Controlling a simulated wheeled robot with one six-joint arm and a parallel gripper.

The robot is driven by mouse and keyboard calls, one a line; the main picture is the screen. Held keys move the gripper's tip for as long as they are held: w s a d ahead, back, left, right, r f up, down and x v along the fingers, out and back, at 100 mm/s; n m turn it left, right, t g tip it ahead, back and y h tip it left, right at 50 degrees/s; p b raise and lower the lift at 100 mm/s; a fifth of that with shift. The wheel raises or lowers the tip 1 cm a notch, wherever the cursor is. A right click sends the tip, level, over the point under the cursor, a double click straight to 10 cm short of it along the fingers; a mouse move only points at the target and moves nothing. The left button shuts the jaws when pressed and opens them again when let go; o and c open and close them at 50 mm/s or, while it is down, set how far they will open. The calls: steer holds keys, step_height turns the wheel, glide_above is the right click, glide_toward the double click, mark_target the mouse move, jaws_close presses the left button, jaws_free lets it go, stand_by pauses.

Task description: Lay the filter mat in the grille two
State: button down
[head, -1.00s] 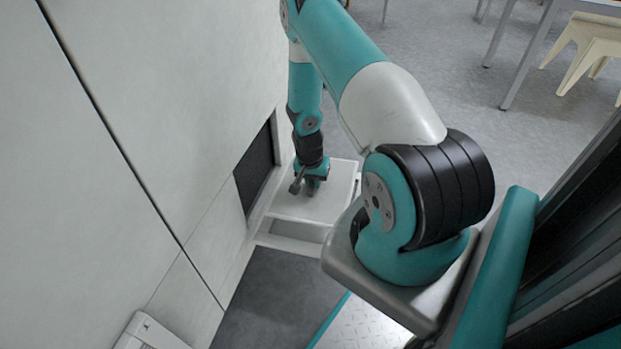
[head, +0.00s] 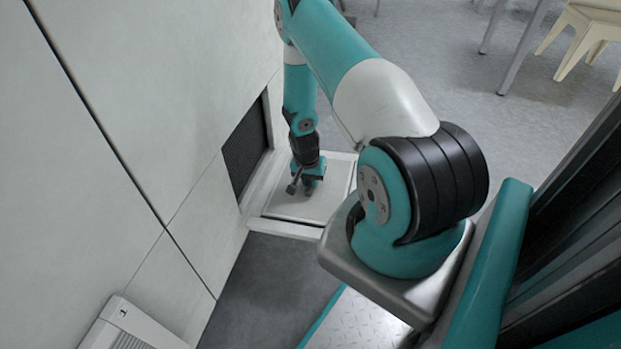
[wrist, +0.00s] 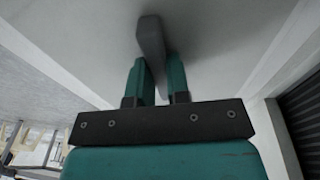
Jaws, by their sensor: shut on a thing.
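My gripper (head: 308,187) is low beside the wall, over a flat white panel (head: 290,208) within a pale frame (head: 290,231). In the wrist view, the fingers of my gripper (wrist: 158,76) are shut on a grey bar-like handle (wrist: 151,38). The handle stands against a broad white surface (wrist: 225,45). A dark ribbed opening (head: 245,150) is in the wall just left of the panel; dark slats (wrist: 303,112) also show at the right of the wrist view. I cannot make out a separate filter mat, nor tell which grille is number two.
A pale wall (head: 130,130) runs along the left. A white vented unit (head: 125,328) juts from it at lower left. The dark grey floor (head: 255,280) nearer than the frame is clear. A pale stool (head: 590,35) and table legs stand far off at upper right.

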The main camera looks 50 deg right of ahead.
steer(key=shift+f, duration=0.25)
steer(key=c, duration=1)
jaws_free()
steer(key=r+p, duration=0.2)
steer(key=r, duration=0.3)
steer(key=a+r+p, duration=0.1)
steer(key=r+p, duration=0.1)
steer(key=r, duration=0.4)
steer(key=a+r+p, duration=0.1)
steer(key=r, duration=0.5)
steer(key=shift+w+a+r+p, duration=0.1)
steer(key=shift+a+r+p, duration=0.1)
steer(key=shift+p, duration=0.2)
steer(key=shift+f, duration=0.1)
